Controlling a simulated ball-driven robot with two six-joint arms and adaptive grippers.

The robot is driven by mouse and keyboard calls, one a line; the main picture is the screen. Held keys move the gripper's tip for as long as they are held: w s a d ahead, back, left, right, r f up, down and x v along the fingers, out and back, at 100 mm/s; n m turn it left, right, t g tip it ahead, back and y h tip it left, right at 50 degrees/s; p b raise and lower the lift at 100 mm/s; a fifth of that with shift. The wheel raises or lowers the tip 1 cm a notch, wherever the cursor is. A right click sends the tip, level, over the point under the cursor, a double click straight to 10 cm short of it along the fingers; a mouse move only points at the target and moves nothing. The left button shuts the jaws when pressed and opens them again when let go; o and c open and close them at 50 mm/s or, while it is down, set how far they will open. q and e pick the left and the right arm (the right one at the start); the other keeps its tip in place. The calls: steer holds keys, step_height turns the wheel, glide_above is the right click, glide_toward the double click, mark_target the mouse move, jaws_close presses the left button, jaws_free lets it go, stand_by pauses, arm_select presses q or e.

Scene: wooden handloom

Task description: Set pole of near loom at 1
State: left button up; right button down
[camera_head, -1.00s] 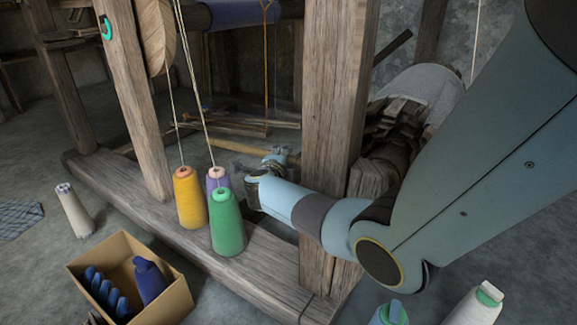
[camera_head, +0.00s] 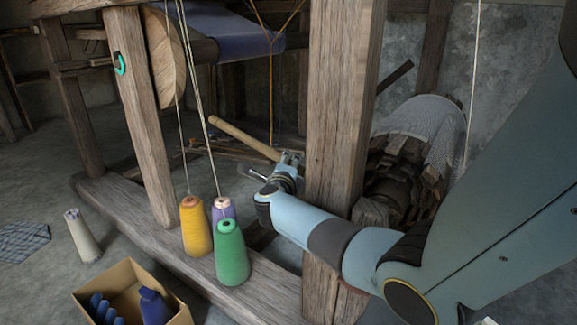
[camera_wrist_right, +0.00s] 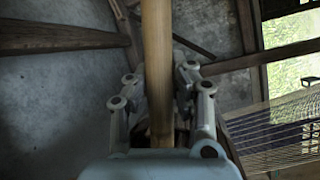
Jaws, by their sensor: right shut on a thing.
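The light wooden pole (camera_head: 243,137) slants inside the near loom in the head view, its far-left end higher than its end at my gripper. In the right wrist view the pole (camera_wrist_right: 157,65) runs up between the two fingers of my gripper (camera_wrist_right: 160,95). The pole's lower end is hidden by the gripper. No mark reading 1 can be made out. My left gripper is not in view.
Yellow (camera_head: 195,228), purple (camera_head: 222,208) and green (camera_head: 231,252) thread cones stand on the loom's base beam (camera_head: 125,205), close to my right forearm, with threads rising from them. A cardboard box (camera_head: 178,318) and a pale cone (camera_head: 82,235) are on the floor at left.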

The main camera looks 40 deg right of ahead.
steer(key=shift+r, duration=0.15)
steer(key=c, duration=1.3)
jaws_free()
steer(key=shift+a+r, duration=0.1)
steer(key=shift+r, duration=0.05)
steer(key=shift+c, duration=0.2)
steer(key=shift+o, duration=1.3)
steer(key=v, duration=1.2)
